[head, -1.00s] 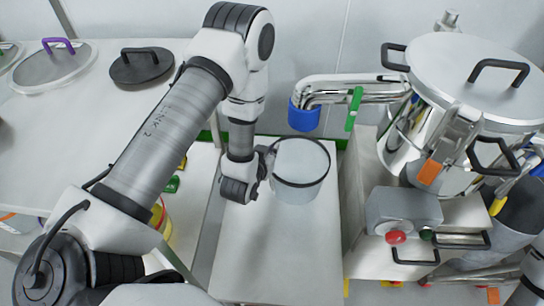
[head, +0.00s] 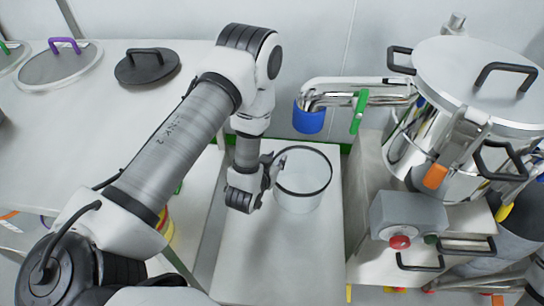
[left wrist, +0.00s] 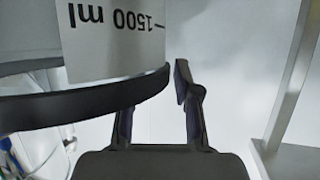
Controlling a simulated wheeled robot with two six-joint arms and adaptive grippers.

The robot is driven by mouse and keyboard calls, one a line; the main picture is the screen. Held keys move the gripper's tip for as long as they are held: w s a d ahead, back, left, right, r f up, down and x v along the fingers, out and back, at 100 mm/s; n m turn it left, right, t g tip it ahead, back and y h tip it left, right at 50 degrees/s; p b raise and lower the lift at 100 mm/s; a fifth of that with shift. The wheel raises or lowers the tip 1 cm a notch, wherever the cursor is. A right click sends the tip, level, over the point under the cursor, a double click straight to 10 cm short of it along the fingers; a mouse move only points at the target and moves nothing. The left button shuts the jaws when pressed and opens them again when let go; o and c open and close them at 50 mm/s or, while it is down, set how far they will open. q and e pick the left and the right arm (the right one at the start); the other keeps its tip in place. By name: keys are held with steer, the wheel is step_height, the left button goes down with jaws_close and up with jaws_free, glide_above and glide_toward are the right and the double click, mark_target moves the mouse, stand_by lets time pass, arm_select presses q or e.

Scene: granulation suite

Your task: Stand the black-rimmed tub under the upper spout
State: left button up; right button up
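The black-rimmed tub (head: 298,203), pale and see-through, stands upright on a narrow white bench. In the head view it is just below the blue-ended spout (head: 309,121); I cannot tell whether it is exactly underneath. My left gripper (head: 277,173) is at the tub's left side with its fingers spread. In the left wrist view, the tub's black rim (left wrist: 70,108) and its "1500 ml" mark lie in front of the left finger. The fingers (left wrist: 158,108) are apart there, with nothing clamped between them. My right gripper is not in view.
A steel vessel (head: 440,165) with a lid stands at the right, beside a grey control box (head: 408,215) with a red button. A green-handled valve (head: 358,112) is on the spout pipe. Lids lie on the left table (head: 95,130). The bench front (head: 275,265) is clear.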

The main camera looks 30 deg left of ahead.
arm_select(q)
steer(key=p+v, duration=0.2)
steer(key=v, duration=1)
steer(key=s+f+g, duration=0.2)
steer(key=f, duration=0.1)
steer(key=s+d+f+g, duration=0.1)
steer(key=s+f+g, duration=0.1)
steer(key=f, duration=0.1)
steer(key=s+f+g+h, duration=0.1)
steer(key=s+f+g, duration=0.2)
steer(key=f, duration=0.1)
steer(key=shift+s+d+m+b, duration=0.1)
steer(key=shift+d+m+b, duration=0.2)
steer(key=s+f+g, duration=0.1)
steer(key=s+g, duration=0.1)
steer(key=s, duration=0.1)
steer(key=s+d+f+g, duration=0.1)
steer(key=s+g, duration=0.1)
steer(key=s, duration=0.1)
steer(key=s+f+g+h, duration=0.1)
steer(key=s+g, duration=0.1)
steer(key=s, duration=0.2)
steer(key=shift+d+f+m, duration=0.25)
steer(key=shift+m, duration=0.05)
